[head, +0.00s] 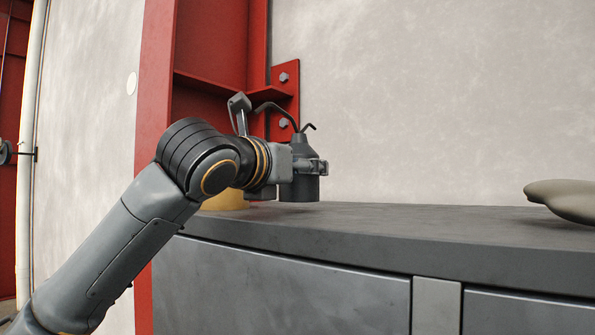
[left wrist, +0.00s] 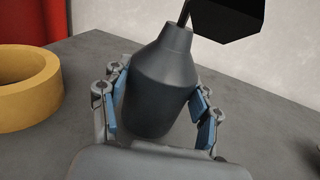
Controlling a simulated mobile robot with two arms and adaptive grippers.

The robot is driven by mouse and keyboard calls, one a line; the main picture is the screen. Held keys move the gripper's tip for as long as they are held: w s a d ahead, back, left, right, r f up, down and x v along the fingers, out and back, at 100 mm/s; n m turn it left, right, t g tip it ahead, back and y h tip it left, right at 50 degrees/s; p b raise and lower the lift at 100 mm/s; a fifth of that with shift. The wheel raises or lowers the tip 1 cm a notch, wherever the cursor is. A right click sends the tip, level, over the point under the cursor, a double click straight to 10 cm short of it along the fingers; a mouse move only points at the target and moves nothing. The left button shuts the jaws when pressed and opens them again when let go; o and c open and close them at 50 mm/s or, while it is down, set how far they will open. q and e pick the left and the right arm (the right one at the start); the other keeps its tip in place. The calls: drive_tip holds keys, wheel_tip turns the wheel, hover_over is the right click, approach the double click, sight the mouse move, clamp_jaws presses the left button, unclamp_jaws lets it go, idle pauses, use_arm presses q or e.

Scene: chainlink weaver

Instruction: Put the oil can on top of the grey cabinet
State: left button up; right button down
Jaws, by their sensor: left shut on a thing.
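The dark grey oil can (head: 302,190) with its thin bent spout is upright at the left end of the grey cabinet (head: 400,235). My left gripper (head: 318,167) is shut around the can's body from the left. In the left wrist view, the can (left wrist: 158,85) stands between the two blue-padded fingers (left wrist: 160,112). Its base is at or just above the cabinet top; I cannot tell if it touches. My right gripper is in neither view.
A yellow ring (left wrist: 28,88) lies on the cabinet top left of the can; it shows partly behind my arm in the head view (head: 226,201). A beige rounded object (head: 565,199) lies at the far right. The top between is clear. A red steel column (head: 210,60) and wall stand behind.

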use_arm(q)
drive_tip(key=shift+w+f, duration=0.1)
drive_tip(key=shift+f, duration=0.35)
drive_tip(key=shift+w+f, duration=0.1)
drive_tip(key=shift+f, duration=0.2)
drive_tip(key=shift+s+a, duration=0.2)
drive_tip(key=shift+f, duration=0.15)
drive_tip(key=o, duration=1.4)
drive_tip(key=shift+d, duration=0.15)
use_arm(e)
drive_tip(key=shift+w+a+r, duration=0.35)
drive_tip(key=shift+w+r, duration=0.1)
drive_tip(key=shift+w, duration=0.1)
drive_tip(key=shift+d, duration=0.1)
